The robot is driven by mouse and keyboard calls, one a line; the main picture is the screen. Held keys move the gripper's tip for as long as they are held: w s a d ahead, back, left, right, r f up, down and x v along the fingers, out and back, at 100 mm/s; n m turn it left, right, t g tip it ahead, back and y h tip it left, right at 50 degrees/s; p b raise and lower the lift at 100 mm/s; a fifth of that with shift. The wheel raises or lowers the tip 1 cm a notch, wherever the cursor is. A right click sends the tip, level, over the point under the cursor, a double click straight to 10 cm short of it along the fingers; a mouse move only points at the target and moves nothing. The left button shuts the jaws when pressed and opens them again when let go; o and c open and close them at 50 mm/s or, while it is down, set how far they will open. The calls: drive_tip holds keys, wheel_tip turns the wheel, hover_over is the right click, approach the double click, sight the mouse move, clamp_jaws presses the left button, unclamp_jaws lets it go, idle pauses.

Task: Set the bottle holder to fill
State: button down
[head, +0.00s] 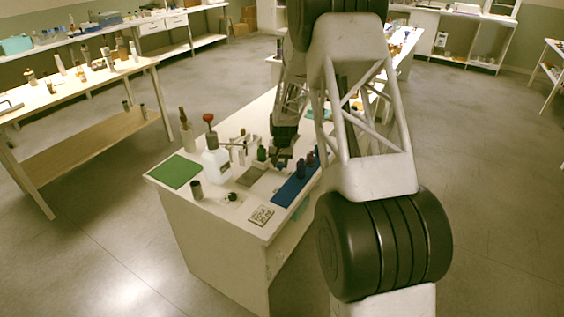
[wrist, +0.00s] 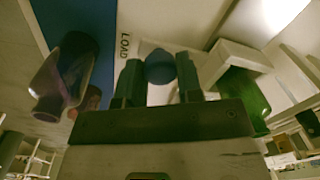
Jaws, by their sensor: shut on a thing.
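My gripper (wrist: 158,76) has its two dark fingers on either side of a rounded blue knob (wrist: 160,64) and is shut on it. In the head view my gripper (head: 283,152) points down over the workbench, between the green bottle and the blue mat. The knob sits over a pale surface marked "LOAD" (wrist: 124,46). No "fill" mark is readable. A green bottle (wrist: 243,95) stands beside a white block (wrist: 235,57) to the right of the fingers. I cannot tell which parts make up the bottle holder, as my gripper hides much of it.
Dark blue bottles (head: 301,168) stand near the blue mat (head: 291,190); a purplish one (wrist: 66,75) is close left of my fingers. A white jug with a red knob (head: 216,163), a green mat (head: 175,171) and a printed card (head: 261,215) share the bench.

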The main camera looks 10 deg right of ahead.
drive_tip(key=s+a, duration=0.7)
drive_tip(key=shift+a, duration=0.1)
drive_tip(key=shift+s, duration=0.1)
drive_tip(key=c, duration=0.8)
unclamp_jaws()
drive_tip(key=r, duration=0.7)
drive_tip(key=shift+d+r, duration=0.2)
drive_tip(key=shift+r, duration=0.2)
drive_tip(key=shift+s+r, duration=0.1)
